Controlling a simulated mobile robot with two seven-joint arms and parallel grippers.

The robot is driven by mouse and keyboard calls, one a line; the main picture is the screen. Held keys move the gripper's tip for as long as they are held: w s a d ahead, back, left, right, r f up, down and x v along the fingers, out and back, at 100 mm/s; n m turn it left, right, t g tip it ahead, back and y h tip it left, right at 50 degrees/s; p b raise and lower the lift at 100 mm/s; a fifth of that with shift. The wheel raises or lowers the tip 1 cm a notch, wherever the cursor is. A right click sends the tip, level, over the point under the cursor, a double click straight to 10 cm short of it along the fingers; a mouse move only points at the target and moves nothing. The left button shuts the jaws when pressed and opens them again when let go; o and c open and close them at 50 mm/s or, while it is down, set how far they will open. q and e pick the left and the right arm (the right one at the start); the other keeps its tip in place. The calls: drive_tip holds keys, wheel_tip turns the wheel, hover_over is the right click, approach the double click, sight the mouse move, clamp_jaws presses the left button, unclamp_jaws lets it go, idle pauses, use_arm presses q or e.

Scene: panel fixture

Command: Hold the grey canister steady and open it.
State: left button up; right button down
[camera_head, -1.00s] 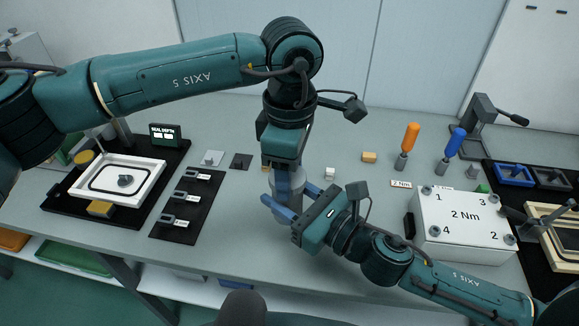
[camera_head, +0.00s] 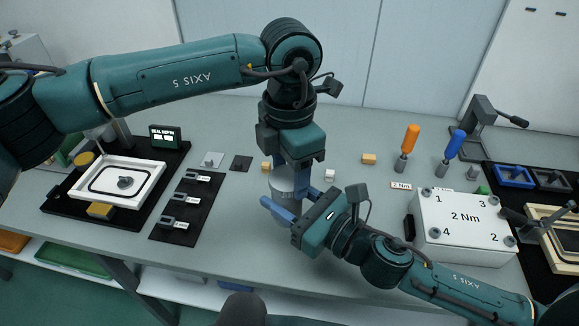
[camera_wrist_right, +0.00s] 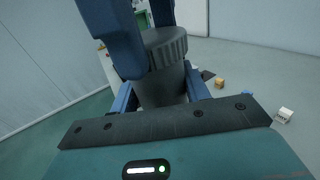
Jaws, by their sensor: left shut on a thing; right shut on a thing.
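The grey canister (camera_head: 281,212) stands upright on the bench in the head view, partly hidden by both grippers. In the right wrist view its grey body (camera_wrist_right: 162,90) carries a ribbed lid (camera_wrist_right: 166,47). My right gripper (camera_wrist_right: 160,96) is shut on the canister body, with one blue finger on each side. In the head view my right gripper (camera_head: 283,205) reaches in from the right. My left gripper (camera_head: 293,176) points down from above and is shut on the lid. The lid sits on the body; whether it is loosened cannot be told.
A white box (camera_head: 463,225) marked 2 Nm stands at the right, with an orange-handled driver (camera_head: 410,138) and a blue-handled driver (camera_head: 456,143) behind it. A black mat (camera_head: 187,207) with several clamps lies left of the canister. Small blocks (camera_head: 369,158) lie behind.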

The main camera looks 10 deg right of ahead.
sight(290, 198)
use_arm(q)
drive_tip(key=shift+w+r, duration=0.1)
drive_tip(key=shift+r, duration=0.05)
use_arm(e)
drive_tip(key=shift+s+a, duration=0.15)
drive_tip(key=shift+s, duration=0.05)
use_arm(q)
drive_tip(key=shift+r, duration=0.95)
use_arm(e)
drive_tip(key=shift+w, duration=0.15)
